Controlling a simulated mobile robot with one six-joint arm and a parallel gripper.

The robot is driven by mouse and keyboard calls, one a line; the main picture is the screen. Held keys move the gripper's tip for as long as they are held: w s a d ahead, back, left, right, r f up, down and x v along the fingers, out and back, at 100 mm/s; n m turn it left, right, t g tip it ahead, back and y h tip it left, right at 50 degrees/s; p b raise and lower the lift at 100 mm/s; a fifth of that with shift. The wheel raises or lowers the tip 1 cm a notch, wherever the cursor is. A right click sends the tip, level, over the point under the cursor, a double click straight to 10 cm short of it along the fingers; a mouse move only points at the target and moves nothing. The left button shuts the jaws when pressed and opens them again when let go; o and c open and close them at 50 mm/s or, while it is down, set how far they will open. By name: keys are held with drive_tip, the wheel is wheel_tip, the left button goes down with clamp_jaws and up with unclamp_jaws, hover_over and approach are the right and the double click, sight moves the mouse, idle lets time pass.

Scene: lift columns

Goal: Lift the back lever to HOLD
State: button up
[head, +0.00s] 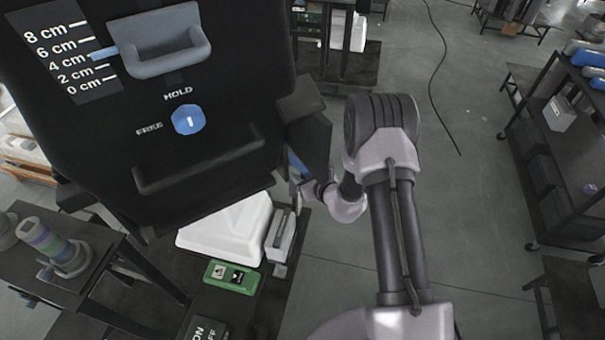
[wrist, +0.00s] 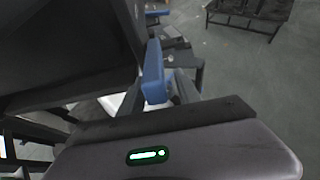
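A dark lift column (head: 75,165) fills the left of the head view. On its front, a round blue knob (head: 188,119) with a white mark sits between the words FREE and HOLD. A blue lever shows at the column's right side (head: 298,165), largely hidden. The lever stands out clearly in the wrist view (wrist: 153,72) as an upright blue bar. My gripper (head: 303,186) is beside the column, close to this lever. In the wrist view the blue bar lies between my finger parts; whether they touch it I cannot tell.
A grey-blue handle (head: 160,42) is on the column front, beside a height scale with a blue pointer (head: 103,54) between 4 and 6 cm. A white box (head: 225,232) and a green device (head: 231,276) lie below. Open floor (head: 470,200) lies right of my arm; shelves (head: 560,150) stand farther right.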

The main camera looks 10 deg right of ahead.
drive_tip(key=p+v, duration=0.2)
drive_tip(key=v, duration=1.5)
drive_tip(key=shift+s, duration=0.2)
drive_tip(key=shift+r, duration=0.1)
